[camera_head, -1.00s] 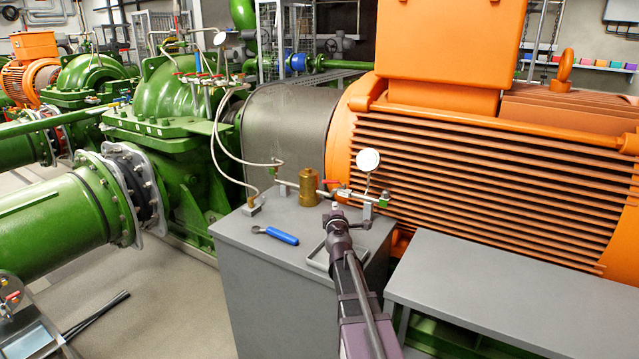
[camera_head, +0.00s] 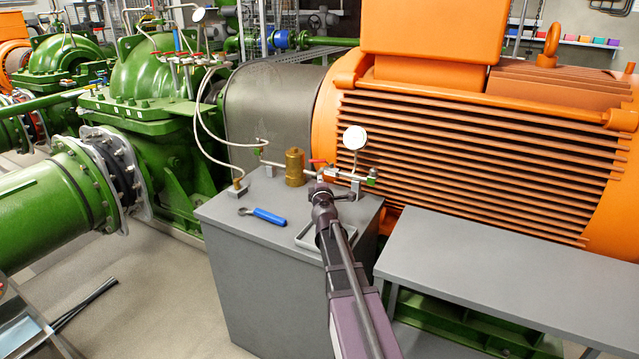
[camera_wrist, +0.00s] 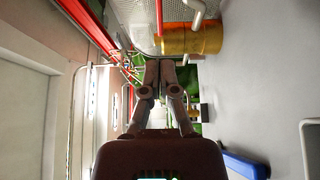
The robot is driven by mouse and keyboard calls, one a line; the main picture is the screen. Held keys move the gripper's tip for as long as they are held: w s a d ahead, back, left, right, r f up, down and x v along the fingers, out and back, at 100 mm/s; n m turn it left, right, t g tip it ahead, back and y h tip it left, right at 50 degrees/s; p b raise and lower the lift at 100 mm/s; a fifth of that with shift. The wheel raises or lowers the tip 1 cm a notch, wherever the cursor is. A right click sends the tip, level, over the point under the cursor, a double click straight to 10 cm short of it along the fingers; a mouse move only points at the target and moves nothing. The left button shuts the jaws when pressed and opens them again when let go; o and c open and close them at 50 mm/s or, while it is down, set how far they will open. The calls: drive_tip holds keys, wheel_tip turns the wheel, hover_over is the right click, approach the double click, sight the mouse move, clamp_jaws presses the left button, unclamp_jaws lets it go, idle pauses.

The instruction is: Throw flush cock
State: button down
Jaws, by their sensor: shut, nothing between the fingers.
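The pipework on the grey cabinet carries a small cock with a red lever (camera_head: 318,161), just right of a brass cylinder (camera_head: 294,168). I cannot tell for sure which one is the flush cock. My gripper (camera_head: 317,182) is just in front of the red lever and overlaps the pipe in the head view. In the wrist view the fingers (camera_wrist: 158,63) are together and empty. The brass cylinder (camera_wrist: 192,40) and a thin red bar (camera_wrist: 160,14) lie beyond the tips; contact is unclear.
A blue-handled wrench (camera_head: 268,216) and a shallow tray (camera_head: 308,238) lie on the grey cabinet (camera_head: 235,290). The large orange motor (camera_head: 460,165) stands close behind. A grey bench (camera_head: 510,285) is at right. Thin hoses (camera_head: 212,135) drop at left.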

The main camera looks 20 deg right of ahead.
sight(319, 162)
drive_tip(key=x, duration=1.1)
drive_tip(key=shift+w+d, duration=0.15)
drive_tip(key=shift+w, duration=0.15)
drive_tip(key=shift+d, duration=0.15)
